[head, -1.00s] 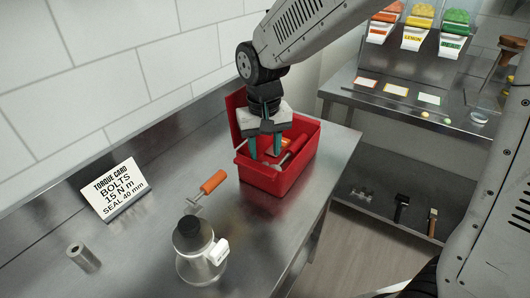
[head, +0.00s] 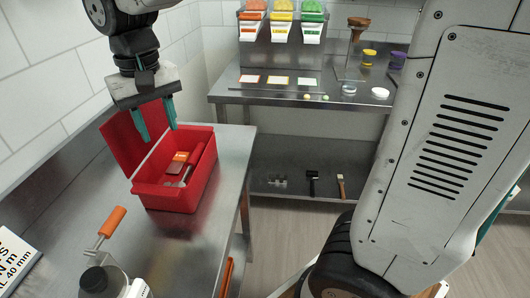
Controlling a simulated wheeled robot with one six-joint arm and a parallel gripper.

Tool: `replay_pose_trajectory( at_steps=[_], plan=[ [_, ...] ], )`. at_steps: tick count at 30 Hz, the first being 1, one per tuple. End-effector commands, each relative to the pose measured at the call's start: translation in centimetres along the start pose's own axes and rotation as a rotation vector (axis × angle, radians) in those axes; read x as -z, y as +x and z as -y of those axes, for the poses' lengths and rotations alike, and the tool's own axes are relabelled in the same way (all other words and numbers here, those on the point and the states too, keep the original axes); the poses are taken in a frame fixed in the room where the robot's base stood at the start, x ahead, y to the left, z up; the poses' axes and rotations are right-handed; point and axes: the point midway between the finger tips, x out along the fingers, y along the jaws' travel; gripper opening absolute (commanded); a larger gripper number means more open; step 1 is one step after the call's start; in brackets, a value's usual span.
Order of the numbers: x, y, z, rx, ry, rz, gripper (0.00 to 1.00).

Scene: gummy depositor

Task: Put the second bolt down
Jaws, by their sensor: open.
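My gripper (head: 157,126) hangs fingers down at the open red toolbox (head: 172,200), with its teal fingers apart and nothing between them. The fingertips are near the raised lid (head: 134,143), above the box's open inside. In the box lie an orange-red piece (head: 180,157) and a tool with a grey metal part (head: 184,178). I cannot make out a bolt in the box. Small metallic pieces (head: 277,180) stand on the lower shelf at the back; they are too small to tell if they are bolts.
An orange-handled tool (head: 112,222), a flask with a dark cap (head: 97,282) and a torque card (head: 14,262) are on the steel bench (head: 232,160). Two brushes (head: 313,183) lie on the lower shelf. Colored dispensers (head: 282,22) stand above the back table (head: 225,97).

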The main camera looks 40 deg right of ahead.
Motion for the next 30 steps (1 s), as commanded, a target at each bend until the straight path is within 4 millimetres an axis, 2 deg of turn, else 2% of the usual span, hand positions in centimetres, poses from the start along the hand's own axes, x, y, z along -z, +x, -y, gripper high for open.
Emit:
replay_pose_trajectory(
  at_steps=[4,9,12,16,21,30],
  plan=[
    [-4.8,-1.2,-4.2,0.008,0.026,-0.028,0.42],
    [-11.3,-1.0,-8.3,0.012,0.047,-0.055,0.42],
    [-15.0,-0.3,-9.9,0.012,0.060,-0.072,0.42],
    [-18.7,0.9,-11.2,0.010,0.071,-0.090,0.42],
    [-21.4,2.2,-11.9,0.008,0.078,-0.101,0.42],
    [-22.0,2.5,-12.0,0.008,0.079,-0.101,0.42]
  ],
)
